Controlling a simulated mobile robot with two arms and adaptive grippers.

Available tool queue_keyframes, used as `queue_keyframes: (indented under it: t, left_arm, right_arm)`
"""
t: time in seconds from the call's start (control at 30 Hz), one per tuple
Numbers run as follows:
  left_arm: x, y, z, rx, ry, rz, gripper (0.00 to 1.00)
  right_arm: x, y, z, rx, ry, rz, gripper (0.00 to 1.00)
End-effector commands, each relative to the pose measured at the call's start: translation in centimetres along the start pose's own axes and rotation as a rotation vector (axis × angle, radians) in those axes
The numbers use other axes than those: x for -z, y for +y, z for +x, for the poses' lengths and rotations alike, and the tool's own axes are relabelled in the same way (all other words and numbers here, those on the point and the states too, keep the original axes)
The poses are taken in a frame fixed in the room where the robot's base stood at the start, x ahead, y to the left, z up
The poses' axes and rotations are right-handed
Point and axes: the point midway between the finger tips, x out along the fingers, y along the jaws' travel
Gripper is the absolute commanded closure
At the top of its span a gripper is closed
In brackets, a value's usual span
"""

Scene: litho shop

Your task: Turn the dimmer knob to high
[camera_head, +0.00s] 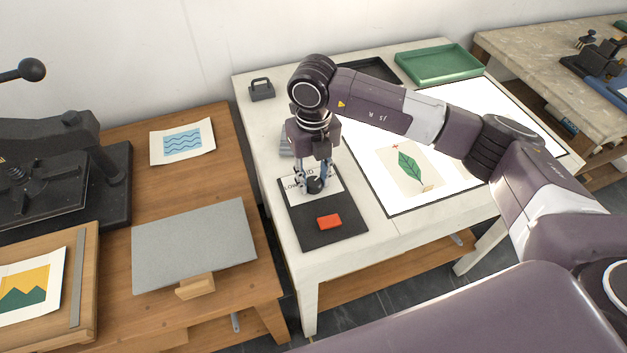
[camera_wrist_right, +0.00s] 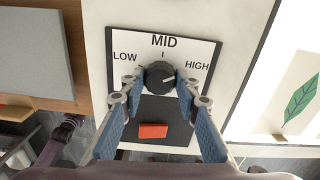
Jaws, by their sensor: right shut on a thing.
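The black dimmer knob (camera_head: 315,185) sits on a dark panel (camera_head: 310,234) at the left front of the white table. A small light mark on the knob's face appears to point right, on the HIGH side. My right gripper (camera_head: 314,181) comes down from above, shut on the knob with one finger on each side. Its fingers also show in the right wrist view (camera_wrist_right: 157,88). My left gripper is not in view.
A red block-shaped button (camera_head: 329,222) is on the panel in front of the knob. A light table with a leaf print (camera_head: 412,166) lies to the right, a green tray (camera_head: 438,65) behind. A grey slab (camera_head: 193,246) lies on the wooden table at left.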

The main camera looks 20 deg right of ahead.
Motion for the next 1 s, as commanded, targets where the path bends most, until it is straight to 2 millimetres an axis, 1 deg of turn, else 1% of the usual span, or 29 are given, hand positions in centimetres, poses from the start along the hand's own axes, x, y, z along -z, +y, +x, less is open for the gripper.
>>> queue_keyframes:
  t: [0.1, 0.33, 0.9, 0.93, 1.0]
  left_arm:
    - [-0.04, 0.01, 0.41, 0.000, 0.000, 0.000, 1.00]
    - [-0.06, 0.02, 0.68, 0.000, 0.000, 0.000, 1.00]
    - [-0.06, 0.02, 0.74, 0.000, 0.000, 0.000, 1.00]
    - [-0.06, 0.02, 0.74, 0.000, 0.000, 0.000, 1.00]
    - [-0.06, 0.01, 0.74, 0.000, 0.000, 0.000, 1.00]
  right_arm:
    - [-0.14, -0.04, -0.02, 0.000, -0.004, 0.066, 0.95]
    - [-0.14, -0.04, -0.10, 0.000, -0.004, 0.149, 0.95]
    - [-0.15, -0.05, -0.18, 0.000, -0.005, 0.179, 0.95]
    - [-0.16, -0.05, -0.18, 0.000, -0.005, 0.178, 0.67]
    - [-0.14, -0.04, -0.16, 0.000, -0.004, 0.178, 0.60]
